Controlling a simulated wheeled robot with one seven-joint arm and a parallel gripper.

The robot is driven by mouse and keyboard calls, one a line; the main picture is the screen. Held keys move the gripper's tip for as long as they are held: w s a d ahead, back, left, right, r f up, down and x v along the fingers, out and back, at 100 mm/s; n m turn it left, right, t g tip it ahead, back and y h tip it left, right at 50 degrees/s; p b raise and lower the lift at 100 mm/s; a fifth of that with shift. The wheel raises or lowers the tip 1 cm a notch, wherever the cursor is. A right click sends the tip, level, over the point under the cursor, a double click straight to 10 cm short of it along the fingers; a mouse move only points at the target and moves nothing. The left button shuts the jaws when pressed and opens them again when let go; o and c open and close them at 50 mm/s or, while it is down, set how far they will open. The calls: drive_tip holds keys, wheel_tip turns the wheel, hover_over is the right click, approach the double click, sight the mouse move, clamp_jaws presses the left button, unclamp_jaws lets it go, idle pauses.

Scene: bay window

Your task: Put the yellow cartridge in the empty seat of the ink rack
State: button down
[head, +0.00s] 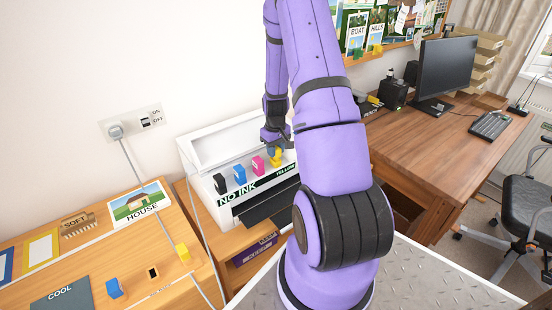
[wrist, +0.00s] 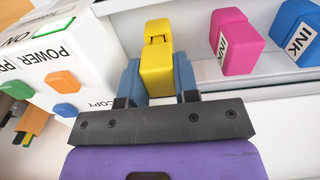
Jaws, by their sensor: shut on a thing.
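The yellow cartridge (head: 277,159) is at the right end of the cartridge row in the head view. In the wrist view the yellow cartridge (wrist: 156,68) is gripped between the two blue-grey fingers of my gripper (wrist: 157,82). My gripper (head: 274,146) reaches down over the printer from behind my arm. The white ink rack (wrist: 265,84) holds a magenta cartridge (head: 258,165), a blue cartridge (head: 239,174) and a black cartridge (head: 220,183). The yellow cartridge lines up beside the magenta one. Its lower end and the seat are hidden, so I cannot tell whether it is seated.
The white printer (head: 226,214) has its lid (head: 225,145) raised behind the row and reads "NO INK". Its button panel (wrist: 62,50) stands close to my gripper in the wrist view. A wooden desk (head: 80,262) at left holds small blocks and cards.

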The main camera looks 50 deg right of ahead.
drive_tip(key=shift+r, duration=1.5)
drive_tip(key=shift+s, duration=0.1)
